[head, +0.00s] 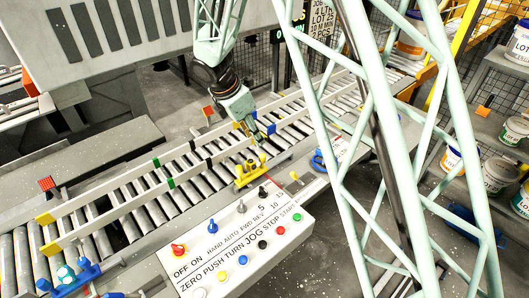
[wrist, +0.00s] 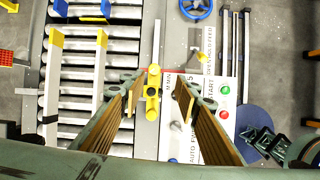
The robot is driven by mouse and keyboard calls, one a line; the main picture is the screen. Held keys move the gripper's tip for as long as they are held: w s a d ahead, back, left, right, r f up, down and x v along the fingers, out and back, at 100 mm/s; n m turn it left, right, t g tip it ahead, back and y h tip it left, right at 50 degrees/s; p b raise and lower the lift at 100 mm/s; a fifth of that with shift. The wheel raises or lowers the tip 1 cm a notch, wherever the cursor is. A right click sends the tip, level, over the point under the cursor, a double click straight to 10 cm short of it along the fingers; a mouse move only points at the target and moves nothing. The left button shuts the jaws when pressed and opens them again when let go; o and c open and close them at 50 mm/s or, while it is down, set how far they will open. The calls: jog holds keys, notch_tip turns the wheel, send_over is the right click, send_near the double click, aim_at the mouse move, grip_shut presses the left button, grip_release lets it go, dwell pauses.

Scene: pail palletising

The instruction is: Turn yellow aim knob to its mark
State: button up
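A yellow fitting with upright knobs (head: 250,172) sits at the near edge of the roller conveyor in the head view. In the wrist view the yellow fitting (wrist: 153,92) lies between my spread fingers, apart from both. A small yellow knob (head: 294,175) stands to its right, and a small yellow knob also shows in the wrist view (wrist: 201,56). I cannot tell which is the aim knob. A thin red line shows beside the fitting; whether it is the mark is unclear. My gripper (head: 250,128) is open and empty, above the fitting; it also shows in the wrist view (wrist: 159,92).
A white control panel (head: 213,238) with coloured buttons and switches stands in front of the conveyor (head: 130,208). A blue handwheel (head: 318,160) is right of the fitting. Pale green lattice struts (head: 375,110) cross the right side. Shelves with labelled pails (head: 498,172) stand far right.

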aim_at(262, 155)
jog(key=shift+w+a+f+n, duration=0.4)
jog(key=shift+w+a+f, duration=0.1)
jog(key=shift+f, duration=0.25)
jog(key=shift+f, duration=0.1)
jog(key=shift+b+x, duration=0.35)
jog(key=shift+x, duration=6.45)
jog(key=shift+w, duration=0.1)
jog(key=c, duration=0.8)
jog(key=shift+c, duration=0.2)
